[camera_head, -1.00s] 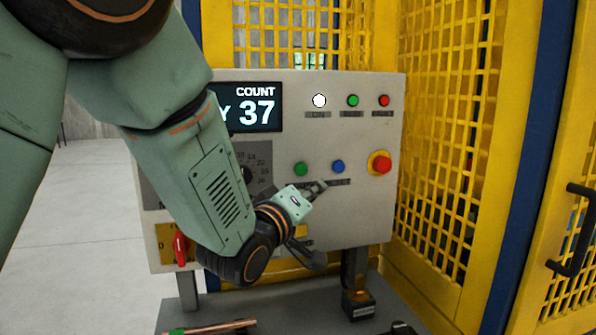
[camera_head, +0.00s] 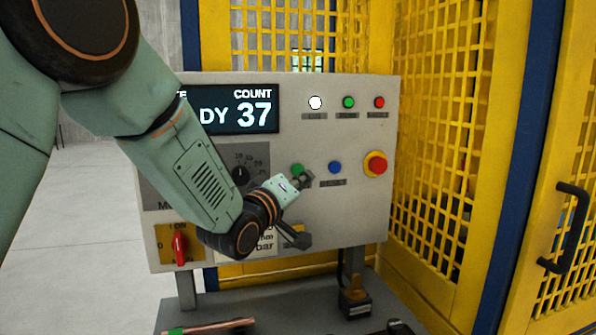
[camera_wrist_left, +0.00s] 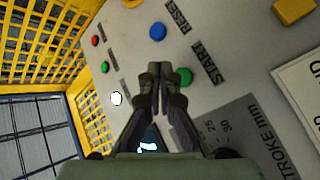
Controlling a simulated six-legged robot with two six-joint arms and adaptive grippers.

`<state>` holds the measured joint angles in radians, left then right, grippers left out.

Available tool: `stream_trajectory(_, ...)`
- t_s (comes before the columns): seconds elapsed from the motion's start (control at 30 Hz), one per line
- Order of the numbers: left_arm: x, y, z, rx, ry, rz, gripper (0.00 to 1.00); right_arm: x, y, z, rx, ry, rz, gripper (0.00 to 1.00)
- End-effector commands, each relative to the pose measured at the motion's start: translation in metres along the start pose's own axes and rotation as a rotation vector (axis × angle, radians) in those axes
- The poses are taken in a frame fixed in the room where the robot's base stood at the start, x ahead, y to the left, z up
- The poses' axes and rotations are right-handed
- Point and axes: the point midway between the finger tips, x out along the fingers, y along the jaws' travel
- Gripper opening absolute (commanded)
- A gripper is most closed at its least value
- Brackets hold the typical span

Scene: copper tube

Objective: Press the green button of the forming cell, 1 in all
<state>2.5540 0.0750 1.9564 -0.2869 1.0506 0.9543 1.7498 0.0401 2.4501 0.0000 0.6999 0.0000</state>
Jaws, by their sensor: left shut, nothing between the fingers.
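The green button (camera_head: 297,167) sits on the grey control panel (camera_head: 330,215) of the forming cell, left of a blue button (camera_head: 335,168). My left gripper (camera_head: 306,178) is shut and empty, with its tips close to the green button and partly over its lower edge. In the left wrist view the green button (camera_wrist_left: 183,77) lies just right of the shut fingertips (camera_wrist_left: 153,70), beside the word START. I cannot tell whether the tips touch the panel. The right gripper is not in view.
A red mushroom button on a yellow base (camera_head: 376,164) is at the panel's right. White, green and red lamps (camera_head: 348,102) sit above. The display (camera_head: 235,110) reads COUNT 37. Yellow mesh guarding (camera_head: 440,130) stands behind and right. A copper tube (camera_head: 215,327) lies below.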

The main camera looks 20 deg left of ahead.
Motion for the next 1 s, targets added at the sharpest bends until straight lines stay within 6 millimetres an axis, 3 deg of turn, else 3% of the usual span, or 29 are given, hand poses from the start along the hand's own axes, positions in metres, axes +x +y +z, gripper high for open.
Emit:
stream_trajectory(0.33, 0.019, -0.013, -0.013, 0.0, 0.0, 0.0, 0.0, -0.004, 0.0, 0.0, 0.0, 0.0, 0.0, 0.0)
stream_trajectory(1.0, 0.019, -0.014, -0.014, 0.0, -0.001, 0.0, 0.0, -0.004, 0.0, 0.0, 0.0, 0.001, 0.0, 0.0)
